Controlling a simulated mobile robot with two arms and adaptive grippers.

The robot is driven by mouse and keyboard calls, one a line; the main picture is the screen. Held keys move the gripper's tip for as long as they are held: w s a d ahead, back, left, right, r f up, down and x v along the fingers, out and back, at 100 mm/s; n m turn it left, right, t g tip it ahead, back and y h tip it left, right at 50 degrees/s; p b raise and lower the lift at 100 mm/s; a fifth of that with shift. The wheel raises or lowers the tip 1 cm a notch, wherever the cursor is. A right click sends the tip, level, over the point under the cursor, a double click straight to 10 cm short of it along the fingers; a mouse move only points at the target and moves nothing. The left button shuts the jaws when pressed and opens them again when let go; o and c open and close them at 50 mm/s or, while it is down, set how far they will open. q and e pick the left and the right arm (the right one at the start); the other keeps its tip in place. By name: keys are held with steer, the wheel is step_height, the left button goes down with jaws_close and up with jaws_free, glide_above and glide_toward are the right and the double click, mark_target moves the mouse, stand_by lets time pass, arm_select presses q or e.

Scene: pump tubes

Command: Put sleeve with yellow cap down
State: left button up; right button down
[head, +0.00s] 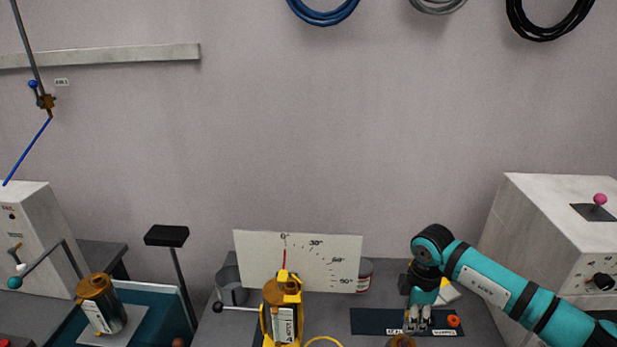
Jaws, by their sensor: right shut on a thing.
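My right gripper (418,322) points down over a dark labelled mat (371,318) on the grey bench. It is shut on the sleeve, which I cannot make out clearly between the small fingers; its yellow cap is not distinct. A brown-gold round top (403,342) shows just below the fingers at the bottom edge, and I cannot tell whether it touches them. A small orange piece (453,321) lies on the mat to the right of the fingers. My left gripper is not in view.
A yellow-framed unit (283,311) stands left of the mat, before a white angle board (298,259). A red-and-white can (364,276) is behind. A brass-topped cylinder (98,297) stands at left. A pale box (563,224) with knobs is at right.

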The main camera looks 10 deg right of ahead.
steer(key=shift+s+a+n, duration=0.15)
steer(key=shift+a+n, duration=0.3)
steer(key=shift+n, duration=0.65)
steer(key=s+a+r+m+b, duration=0.2)
steer(key=s+a+m+b, duration=0.6)
steer(key=s+a+m, duration=0.4)
steer(key=s+m, duration=0.2)
steer(key=m, duration=0.3)
steer(key=shift+s+a+r+m, duration=0.3)
steer(key=shift+r, duration=0.1)
